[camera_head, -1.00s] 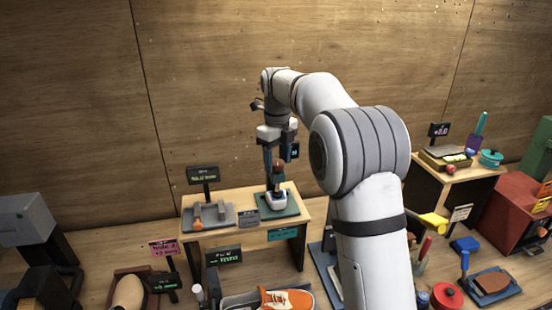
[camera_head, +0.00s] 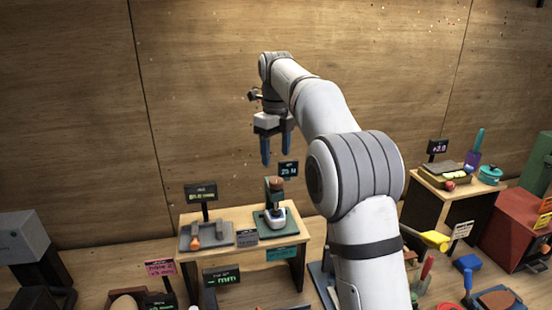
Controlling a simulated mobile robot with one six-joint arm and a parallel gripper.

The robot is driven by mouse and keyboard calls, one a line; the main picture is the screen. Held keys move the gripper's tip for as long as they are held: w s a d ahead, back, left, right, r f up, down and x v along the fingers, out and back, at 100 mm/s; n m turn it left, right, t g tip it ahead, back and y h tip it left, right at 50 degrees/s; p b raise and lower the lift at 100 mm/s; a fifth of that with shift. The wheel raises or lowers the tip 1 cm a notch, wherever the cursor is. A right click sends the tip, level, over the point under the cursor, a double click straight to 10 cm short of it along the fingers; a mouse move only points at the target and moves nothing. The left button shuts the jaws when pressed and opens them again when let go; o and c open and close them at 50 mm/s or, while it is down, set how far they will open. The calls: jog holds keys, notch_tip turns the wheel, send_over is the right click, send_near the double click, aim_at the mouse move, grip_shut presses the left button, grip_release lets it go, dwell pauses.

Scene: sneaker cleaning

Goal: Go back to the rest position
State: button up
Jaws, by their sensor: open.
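My gripper (camera_head: 276,154) is open and empty. Its two blue-grey fingers point down, apart, in the air above the small wooden table (camera_head: 295,262). Below it, a small device with a white base and a dark upright body with a brown top (camera_head: 275,212) stands on a green mat (camera_head: 262,227) at the table's right side. The fingers are clear of this device.
A grey tray (camera_head: 219,240) with an orange-tipped item lies on the table's left side. Small display signs (camera_head: 201,192) stand around it. A dark stand at right holds a teal pot (camera_head: 490,174). A red box (camera_head: 515,218) is beside it. The wooden wall behind is bare.

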jog(key=s+d+f+n+t+b, duration=0.1)
jog(key=s+d+f+n+b, duration=0.2)
jog(key=s+n, duration=0.5)
jog(key=s+d+f+n+t+b, duration=0.1)
jog(key=s+d+f+n+b, duration=0.15)
jog(key=s+d+n, duration=0.6)
jog(key=s+d+f+n+t+b, duration=0.1)
jog(key=s+f+n+b, duration=0.1)
jog(key=s+f+n, duration=0.8)
jog(key=s+f, duration=0.4)
jog(key=s, duration=0.4)
jog(key=shift+s+f, duration=0.15)
jog(key=shift+f, duration=0.2)
